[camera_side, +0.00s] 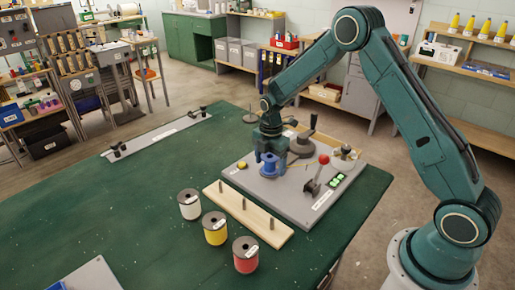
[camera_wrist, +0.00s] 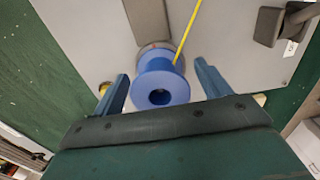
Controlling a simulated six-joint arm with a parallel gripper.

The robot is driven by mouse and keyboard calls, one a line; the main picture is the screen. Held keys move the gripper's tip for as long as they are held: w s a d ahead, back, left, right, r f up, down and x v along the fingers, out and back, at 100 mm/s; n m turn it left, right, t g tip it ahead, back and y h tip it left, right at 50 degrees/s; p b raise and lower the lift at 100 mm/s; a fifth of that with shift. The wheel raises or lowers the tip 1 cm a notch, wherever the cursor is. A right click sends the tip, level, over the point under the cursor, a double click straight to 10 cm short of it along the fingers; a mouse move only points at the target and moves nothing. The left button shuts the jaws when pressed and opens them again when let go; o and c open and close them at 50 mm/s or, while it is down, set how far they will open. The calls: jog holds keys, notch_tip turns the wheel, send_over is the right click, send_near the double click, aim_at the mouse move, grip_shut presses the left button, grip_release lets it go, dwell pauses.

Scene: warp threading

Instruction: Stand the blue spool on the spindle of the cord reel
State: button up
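The blue spool (camera_side: 268,165) stands upright on the grey base plate (camera_side: 290,205) of the cord reel, under my gripper (camera_side: 269,152). In the wrist view the blue spool (camera_wrist: 160,84) sits between the two fingers of my gripper (camera_wrist: 162,88), with a gap on each side, so the fingers are open around it. A grey round part (camera_wrist: 156,52) shows just behind the spool. A yellow cord (camera_wrist: 188,30) runs to that place. The spindle is hidden; I cannot tell whether the spool is around it.
A wooden strip with bare pegs (camera_side: 232,202) lies in front. White (camera_side: 189,204), yellow (camera_side: 215,229) and red (camera_side: 245,255) spools stand beside it. The green table's left is mostly clear.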

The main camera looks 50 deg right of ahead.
jog(key=shift+r, duration=0.15)
notch_tip(320, 180, up, 14)
jog(key=shift+f, duration=0.25)
dwell(0.6)
